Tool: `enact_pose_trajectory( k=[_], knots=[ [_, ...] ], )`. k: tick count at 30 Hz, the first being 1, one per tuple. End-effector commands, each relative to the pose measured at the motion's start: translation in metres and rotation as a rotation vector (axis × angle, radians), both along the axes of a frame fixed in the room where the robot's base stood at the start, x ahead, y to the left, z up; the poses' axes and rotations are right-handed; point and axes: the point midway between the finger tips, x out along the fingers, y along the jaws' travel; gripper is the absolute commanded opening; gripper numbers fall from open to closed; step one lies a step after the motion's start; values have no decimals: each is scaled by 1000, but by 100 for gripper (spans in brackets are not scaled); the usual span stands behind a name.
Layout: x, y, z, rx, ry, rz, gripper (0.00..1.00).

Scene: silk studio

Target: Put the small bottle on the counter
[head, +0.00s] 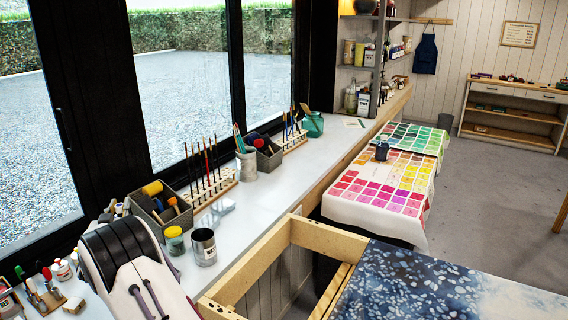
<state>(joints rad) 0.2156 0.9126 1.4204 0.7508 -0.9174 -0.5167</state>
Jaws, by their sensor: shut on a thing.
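The counter (262,187) is a long pale worktop under the windows, running from the lower left to the back. My gripper is not in view, so what its jaws hold is hidden. More bottles stand on the shelves at the back. I cannot tell which bottle is the task's small bottle.
On the counter are a metal can (203,247), a yellow-lidded jar (174,241), a tool box (160,207), brush racks (210,188) and a green pot (313,124). Clear counter lies along its right edge and before the shelves. A wooden frame (328,241) stands at the front.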

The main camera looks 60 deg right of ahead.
Motion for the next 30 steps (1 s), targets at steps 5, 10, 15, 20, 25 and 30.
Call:
enact_pose_trajectory(
  k=[5, 10, 15, 20, 25, 30],
  knots=[
    [0, 0, 0, 0, -1, 2, 0],
    [0, 0, 1, 0, -1, 2, 0],
    [0, 0, 0, 1, -1, 2, 0],
    [0, 0, -10, 1, 0, 2, 0],
    [0, 0, -32, 0, 1, 3, 0],
    [0, 0, -53, -1, 1, 2, 0]
  ],
)
